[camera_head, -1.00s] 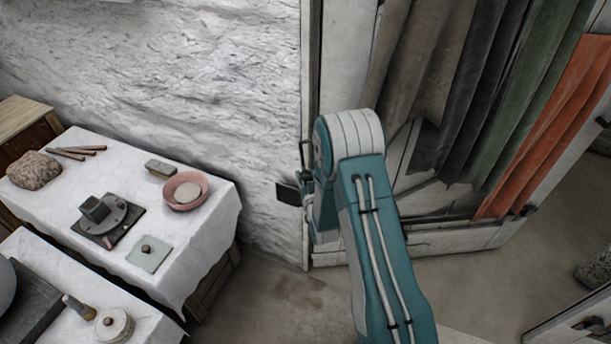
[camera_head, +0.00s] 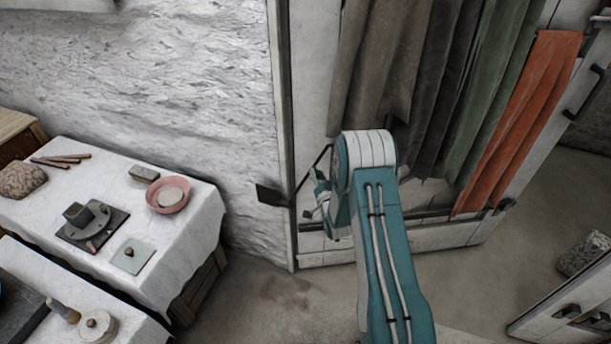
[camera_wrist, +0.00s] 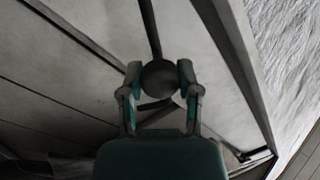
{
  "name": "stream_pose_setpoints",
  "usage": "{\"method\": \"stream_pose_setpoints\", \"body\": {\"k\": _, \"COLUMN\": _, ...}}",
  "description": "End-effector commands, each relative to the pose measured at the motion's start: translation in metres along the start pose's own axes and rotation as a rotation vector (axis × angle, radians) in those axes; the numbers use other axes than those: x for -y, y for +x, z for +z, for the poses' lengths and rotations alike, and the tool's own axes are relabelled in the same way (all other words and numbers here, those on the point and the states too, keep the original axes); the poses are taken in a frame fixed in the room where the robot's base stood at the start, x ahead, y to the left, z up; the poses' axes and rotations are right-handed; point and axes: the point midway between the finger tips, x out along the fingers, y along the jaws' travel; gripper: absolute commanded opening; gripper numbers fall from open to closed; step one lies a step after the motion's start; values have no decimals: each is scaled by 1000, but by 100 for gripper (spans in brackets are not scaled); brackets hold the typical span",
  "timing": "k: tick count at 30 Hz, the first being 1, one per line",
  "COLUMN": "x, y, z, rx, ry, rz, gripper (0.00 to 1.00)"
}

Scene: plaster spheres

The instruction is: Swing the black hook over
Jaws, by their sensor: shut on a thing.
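The black hook (camera_head: 312,172) shows in the head view as a thin dark rod slanting beside the pale door's left edge. In the wrist view its dark rod (camera_wrist: 150,30) runs down to a dark round end (camera_wrist: 160,77). My gripper (camera_wrist: 159,80) is shut on this round end, one finger on each side. In the head view my gripper (camera_head: 318,190) is partly hidden behind my arm. A black plate (camera_head: 271,195) sits at the wall just left of the door edge. Whether the rod touches this plate cannot be told.
The door (camera_head: 430,238) carries hanging cloths (camera_head: 525,125) on the right. A white-covered table (camera_head: 190,245) with a pink bowl (camera_head: 168,208) and tools stands left, beside the rough white wall (camera_head: 180,80). Bare floor (camera_head: 290,310) lies between.

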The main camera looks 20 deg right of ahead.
Motion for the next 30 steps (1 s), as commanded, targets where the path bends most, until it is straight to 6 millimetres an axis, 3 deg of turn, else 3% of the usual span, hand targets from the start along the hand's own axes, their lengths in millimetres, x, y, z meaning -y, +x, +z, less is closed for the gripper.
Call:
{"method": "stream_pose_setpoints", "body": {"k": 6, "x": -43, "y": -3, "z": -4, "rx": -26, "ry": 203, "rz": -3, "gripper": 0}}
{"method": "stream_pose_setpoints", "body": {"k": 14, "x": -91, "y": -8, "z": 6, "rx": -46, "ry": 450, "rz": -5, "gripper": 0}}
{"method": "stream_pose_setpoints", "body": {"k": 21, "x": -131, "y": -12, "z": 24, "rx": -69, "ry": 676, "rz": -8, "gripper": 0}}
{"method": "stream_pose_setpoints", "body": {"k": 30, "x": -168, "y": -15, "z": 53, "rx": -91, "ry": 916, "rz": -10, "gripper": 0}}
